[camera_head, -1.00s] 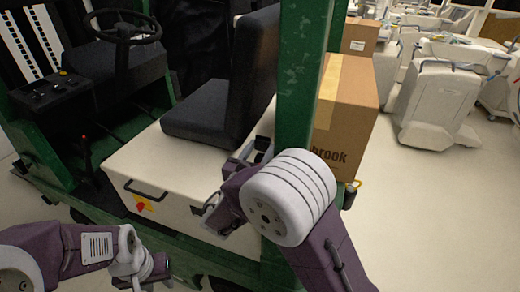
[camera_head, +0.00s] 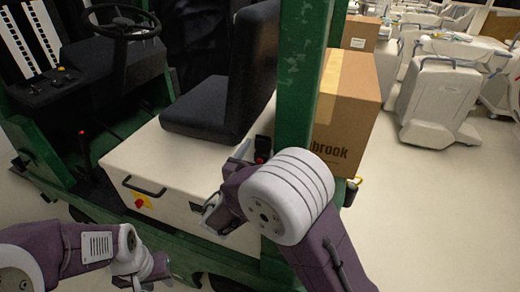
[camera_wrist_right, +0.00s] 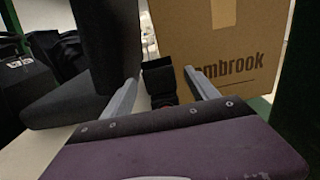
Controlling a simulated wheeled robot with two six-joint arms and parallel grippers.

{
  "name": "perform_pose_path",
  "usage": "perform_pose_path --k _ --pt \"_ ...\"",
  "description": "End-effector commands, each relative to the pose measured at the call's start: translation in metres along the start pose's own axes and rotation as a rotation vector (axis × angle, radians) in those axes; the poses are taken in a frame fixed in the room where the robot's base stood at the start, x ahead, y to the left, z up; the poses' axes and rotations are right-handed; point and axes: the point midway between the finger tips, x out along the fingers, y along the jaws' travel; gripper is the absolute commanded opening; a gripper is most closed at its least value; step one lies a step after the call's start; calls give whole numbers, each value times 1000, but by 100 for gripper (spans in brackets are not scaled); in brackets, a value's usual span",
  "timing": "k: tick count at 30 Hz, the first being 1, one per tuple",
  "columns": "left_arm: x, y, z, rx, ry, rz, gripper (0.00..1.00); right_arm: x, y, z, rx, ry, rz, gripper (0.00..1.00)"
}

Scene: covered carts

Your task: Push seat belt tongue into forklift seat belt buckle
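A black belt part (camera_head: 262,143), apparently the buckle, stands beside the black seat (camera_head: 215,105), with a spot of red at its lower end. In the right wrist view the black part (camera_wrist_right: 160,78) sits between the fingers of my right gripper (camera_wrist_right: 160,76), which are apart, with gaps visible on both sides. In the head view my right gripper (camera_head: 243,155) is at the seat's side, partly hidden by my wrist. My left gripper (camera_head: 152,268) is low at the left, away from the seat; its fingers are unclear. I cannot make out a separate tongue.
A green post (camera_head: 303,75) rises right behind my right wrist. A cardboard box (camera_head: 345,115) stands beyond it. The pale seat base (camera_head: 165,172) has a black handle. A steering wheel (camera_head: 122,22) is at upper left. Open floor lies at the right.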

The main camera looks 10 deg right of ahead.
Motion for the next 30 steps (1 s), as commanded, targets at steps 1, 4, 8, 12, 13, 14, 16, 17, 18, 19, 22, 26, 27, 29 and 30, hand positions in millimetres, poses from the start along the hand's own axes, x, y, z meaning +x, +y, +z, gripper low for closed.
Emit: perform_pose_path --k 1,4,8,12,13,14,16,17,18,19,22,26,27,29,30 --pt "0 0 0 0 0 0 36 0 0 0 0 0 0 68" --pt "0 0 0 0 0 0 36 0 0 0 0 0 0 68" --pt "2 0 0 0 0 0 36 -8 1 0 1 0 2 68" --pt "5 0 0 0 0 0 36 -36 2 -1 1 0 7 68" --pt "6 0 1 0 0 0 36 -42 2 -1 1 1 7 68" --pt "6 0 1 0 0 0 36 -49 2 -1 1 0 7 68" --pt "7 0 1 0 0 0 36 -64 2 -1 1 0 7 68" --pt "8 0 1 0 0 0 36 -70 1 -1 1 -1 6 68" --pt "8 0 1 0 0 0 36 -76 2 -1 1 0 5 68" --pt "8 0 1 0 0 0 36 -80 1 -1 1 0 5 68" --pt "8 0 1 0 0 0 36 -89 1 0 0 0 2 68" --pt "8 0 1 0 0 0 36 -91 0 0 0 0 0 68" --pt "8 0 1 0 0 0 36 -91 0 0 0 0 -1 68" --pt "8 0 1 0 0 0 36 -91 0 0 0 0 -1 68" --pt "8 0 1 0 0 0 36 -91 0 0 0 0 -1 68"
